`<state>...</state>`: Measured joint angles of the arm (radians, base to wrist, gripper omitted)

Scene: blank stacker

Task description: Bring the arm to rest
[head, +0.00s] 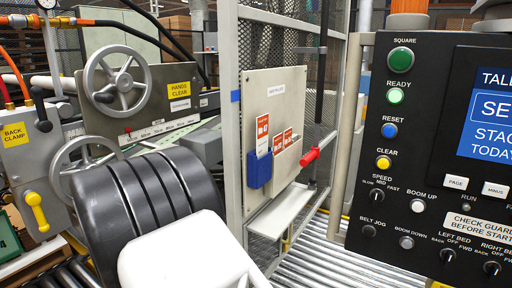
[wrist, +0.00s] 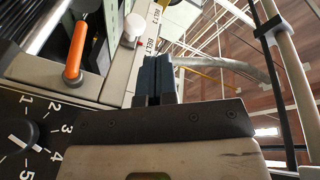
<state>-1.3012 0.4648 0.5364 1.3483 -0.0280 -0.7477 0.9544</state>
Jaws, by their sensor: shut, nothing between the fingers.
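In the wrist view my gripper (wrist: 157,62) shows its two dark blue fingers side by side, closed together with nothing between them. They point away from the camera, toward a pale machine face with a label reading BELT (wrist: 150,45). I cannot tell how far the fingertips are from it. In the head view my arm's dark ribbed joint and white link fill the lower left foreground; the gripper itself does not show there.
The wrist view shows an orange handle (wrist: 77,50) and a numbered dial (wrist: 22,143) at the left. In the head view a control panel (head: 430,140) stands at the right, rollers (head: 320,255) low centre, a mesh guard post (head: 229,110) mid, and a handwheel (head: 118,80) upper left.

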